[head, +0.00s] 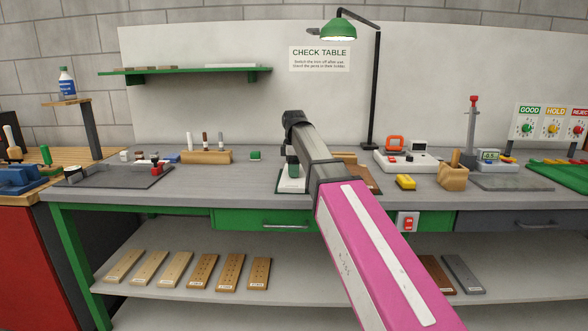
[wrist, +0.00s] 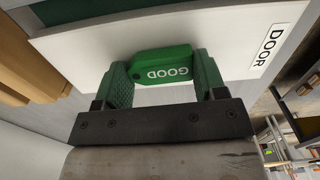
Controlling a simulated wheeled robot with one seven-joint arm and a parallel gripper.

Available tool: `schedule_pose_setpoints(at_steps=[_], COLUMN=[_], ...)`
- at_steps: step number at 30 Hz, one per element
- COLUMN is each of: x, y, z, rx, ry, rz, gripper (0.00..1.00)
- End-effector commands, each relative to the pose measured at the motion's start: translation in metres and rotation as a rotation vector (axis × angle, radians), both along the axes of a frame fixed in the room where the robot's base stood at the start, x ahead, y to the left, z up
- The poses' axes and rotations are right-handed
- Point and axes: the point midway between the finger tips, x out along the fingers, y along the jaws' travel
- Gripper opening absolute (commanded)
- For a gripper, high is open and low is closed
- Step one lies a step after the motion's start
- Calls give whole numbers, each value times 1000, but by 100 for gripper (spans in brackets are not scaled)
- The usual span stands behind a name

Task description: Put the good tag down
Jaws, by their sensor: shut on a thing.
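The good tag (wrist: 165,72) is green with white GOOD lettering, upside down in the wrist view. My gripper (wrist: 163,84) is shut on it, one green pad at each side. Behind the tag is a white board (wrist: 215,38) labelled DOOR; I cannot tell whether the tag touches it. In the head view my gripper (head: 292,172) points down over the white board (head: 291,186) on the grey bench, and the tag is hard to make out. A panel at the right has a green GOOD plate (head: 529,112), with HOLD and REJECT plates beside it.
A brown board (head: 362,174) lies just right of my gripper. A wooden block with pens (head: 206,157) stands left. The bench front left of my gripper is clear.

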Motion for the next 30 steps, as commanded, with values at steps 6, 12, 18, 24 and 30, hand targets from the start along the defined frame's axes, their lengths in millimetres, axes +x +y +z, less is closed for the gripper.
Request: schedule_pose_setpoints(at_steps=[6, 12, 18, 24, 30], x=[0, 0, 1, 2, 2], y=[0, 0, 0, 0, 0], z=[-2, -2, 6, 38, 77], rx=[0, 0, 0, 1, 1], ry=[0, 0, -1, -2, -3], rz=[0, 0, 0, 0, 0], gripper=[90, 90, 90, 90, 90])
